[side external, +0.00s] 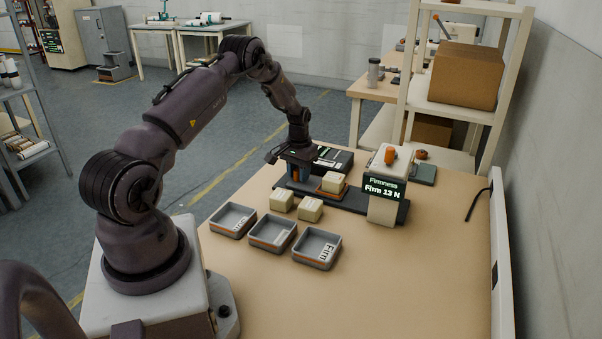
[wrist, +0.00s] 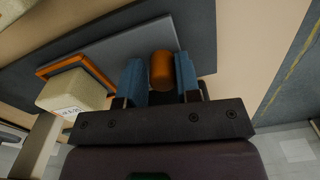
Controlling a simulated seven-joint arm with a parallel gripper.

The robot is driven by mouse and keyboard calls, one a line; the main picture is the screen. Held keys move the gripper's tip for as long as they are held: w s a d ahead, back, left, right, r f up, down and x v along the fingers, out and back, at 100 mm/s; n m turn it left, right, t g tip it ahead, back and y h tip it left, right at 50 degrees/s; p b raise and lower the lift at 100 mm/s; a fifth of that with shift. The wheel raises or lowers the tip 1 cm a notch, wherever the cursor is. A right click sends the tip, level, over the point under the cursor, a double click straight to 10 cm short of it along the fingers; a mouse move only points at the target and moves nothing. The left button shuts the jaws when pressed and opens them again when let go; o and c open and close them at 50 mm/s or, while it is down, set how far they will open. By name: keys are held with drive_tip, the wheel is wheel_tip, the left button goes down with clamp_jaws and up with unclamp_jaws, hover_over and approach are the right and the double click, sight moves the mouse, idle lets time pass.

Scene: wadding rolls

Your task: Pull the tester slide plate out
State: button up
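The firmness tester (side external: 383,205) is a white post with an orange knob on top. Its display reads "Firmness, Firm 13 N". Its long dark base (side external: 352,202) runs left from the post. In the wrist view, the grey slide plate (wrist: 118,50) lies on that base. An orange-rimmed seat on it carries a cream wadding block (wrist: 75,95) with a printed label. The block (side external: 333,182) sits left of the tester post, clear of it. My gripper (wrist: 160,78) has its blue fingers on both sides of the plate's orange handle (wrist: 162,70), apparently touching it.
Two cream blocks (side external: 282,200) (side external: 310,208) stand on the table in front of the base. Three grey trays (side external: 233,220) (side external: 272,233) (side external: 317,248) are nearer; the right one is labelled "Firm". A dark panel (side external: 333,158) lies behind my gripper. The table's right front is clear.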

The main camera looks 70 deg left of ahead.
drive_tip(key=shift+o, duration=1.4)
wheel_tip(320, 180, up, 13)
drive_tip(key=s+d+r+m+t, duration=0.2)
drive_tip(key=s+d+r, duration=0.3)
drive_tip(key=d, duration=0.6)
drive_tip(key=s+d+r+m+t, duration=0.1)
drive_tip(key=s+d+r, duration=0.5)
drive_tip(key=d, duration=0.6)
drive_tip(key=s+d+r+m+t, duration=0.2)
drive_tip(key=s+d+r+m, duration=0.2)
drive_tip(key=d+r, duration=0.5)
drive_tip(key=s+d, duration=0.2)
drive_tip(key=d, duration=0.1)
drive_tip(key=shift+d+t, duration=0.25)
drive_tip(key=shift+t, duration=0.05)
